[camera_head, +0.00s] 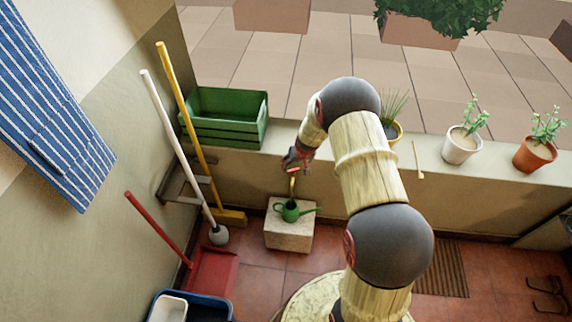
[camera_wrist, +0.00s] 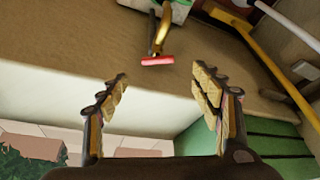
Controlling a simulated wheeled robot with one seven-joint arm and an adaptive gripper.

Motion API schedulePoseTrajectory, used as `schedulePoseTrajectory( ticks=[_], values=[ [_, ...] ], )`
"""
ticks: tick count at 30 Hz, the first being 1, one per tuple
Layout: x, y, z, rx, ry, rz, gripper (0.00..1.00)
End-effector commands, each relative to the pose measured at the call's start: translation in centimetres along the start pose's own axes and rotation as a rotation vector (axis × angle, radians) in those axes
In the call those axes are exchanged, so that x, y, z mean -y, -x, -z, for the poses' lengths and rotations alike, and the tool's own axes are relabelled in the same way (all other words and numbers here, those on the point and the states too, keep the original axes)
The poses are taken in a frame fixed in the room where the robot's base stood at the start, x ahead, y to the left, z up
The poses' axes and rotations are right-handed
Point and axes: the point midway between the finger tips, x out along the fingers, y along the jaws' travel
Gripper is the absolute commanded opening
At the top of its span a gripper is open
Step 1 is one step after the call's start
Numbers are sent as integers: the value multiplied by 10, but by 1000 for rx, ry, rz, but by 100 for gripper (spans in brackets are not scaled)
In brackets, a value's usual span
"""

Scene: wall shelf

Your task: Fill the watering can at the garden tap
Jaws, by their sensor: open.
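The green watering can (camera_head: 290,212) stands on a pale stone block (camera_head: 289,237) beside the low wall, its spout to the right. The brass tap (camera_head: 292,185) sticks out from the wall just above the can's opening. In the wrist view the brass tap (camera_wrist: 161,33) shows its red handle (camera_wrist: 158,61), set crosswise. My gripper (camera_head: 294,163) is above the tap. In the wrist view my gripper (camera_wrist: 160,76) is open and empty, its fingers on either side of the handle's line, apart from it. The can is mostly cut off there. I see no water stream.
A green crate (camera_head: 226,118) and potted plants (camera_head: 462,147) stand on the wall ledge. A yellow broom (camera_head: 187,115), a white-handled mop (camera_head: 180,150) and a red dustpan (camera_head: 212,272) stand at the left. Tiled floor lies open between block and dustpan.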

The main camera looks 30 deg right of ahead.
Motion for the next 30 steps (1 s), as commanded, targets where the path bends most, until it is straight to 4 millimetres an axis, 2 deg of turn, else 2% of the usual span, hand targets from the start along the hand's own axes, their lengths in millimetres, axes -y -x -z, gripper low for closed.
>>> schedulePoseTrajectory(
  ticks=[5,18,24,30],
  values=[
    [-3,-9,0,-11,47,-11,65],
    [-3,-70,0,-10,46,-11,65],
    [-3,-79,2,-11,46,-11,65],
    [-3,-78,2,-11,45,-11,65]
  ],
)
